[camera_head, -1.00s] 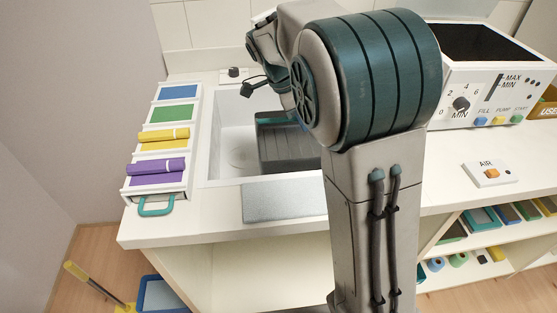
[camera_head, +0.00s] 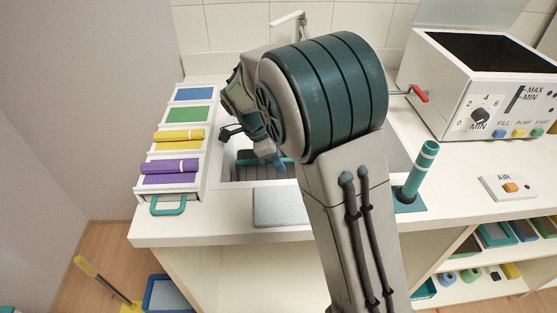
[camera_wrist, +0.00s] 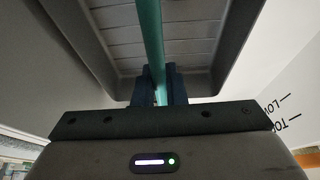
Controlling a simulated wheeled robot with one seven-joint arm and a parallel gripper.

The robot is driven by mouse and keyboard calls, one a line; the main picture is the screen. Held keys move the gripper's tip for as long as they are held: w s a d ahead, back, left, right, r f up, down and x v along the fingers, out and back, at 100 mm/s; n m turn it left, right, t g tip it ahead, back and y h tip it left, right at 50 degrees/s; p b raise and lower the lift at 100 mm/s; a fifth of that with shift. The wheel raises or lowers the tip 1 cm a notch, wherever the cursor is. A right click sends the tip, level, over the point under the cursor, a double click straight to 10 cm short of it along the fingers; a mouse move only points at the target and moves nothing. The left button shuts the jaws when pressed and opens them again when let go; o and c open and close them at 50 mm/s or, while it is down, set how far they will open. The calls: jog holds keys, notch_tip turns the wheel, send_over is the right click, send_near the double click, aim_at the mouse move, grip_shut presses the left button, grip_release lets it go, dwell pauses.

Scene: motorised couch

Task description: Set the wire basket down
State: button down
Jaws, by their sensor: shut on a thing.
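My gripper (camera_head: 278,163) is over the white sink (camera_head: 226,182), partly behind my own arm in the head view. In the wrist view my gripper (camera_wrist: 161,85) is shut on a teal bar (camera_wrist: 150,35), which looks like the handle of the wire basket. A dark grey ribbed, tray-like body (camera_wrist: 107,45) with a raised rim lies beyond the bar; I take it to be the basket. In the head view a grey ribbed part (camera_head: 250,173) shows low inside the sink, below the fingers. Whether it touches the sink floor cannot be seen.
A rack with coloured cloths (camera_head: 176,138) stands left of the sink. A grey plate (camera_head: 281,206) lies at the sink's front edge. A teal cylinder (camera_head: 418,170) stands to the right. A white control box (camera_head: 480,95) stands at the back right, with an AIR switch (camera_head: 508,187) in front.

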jog(key=c, duration=1.5)
grip_release()
jog(key=p+v, duration=0.1)
jog(key=v, duration=1.1)
jog(key=shift+r, duration=0.1)
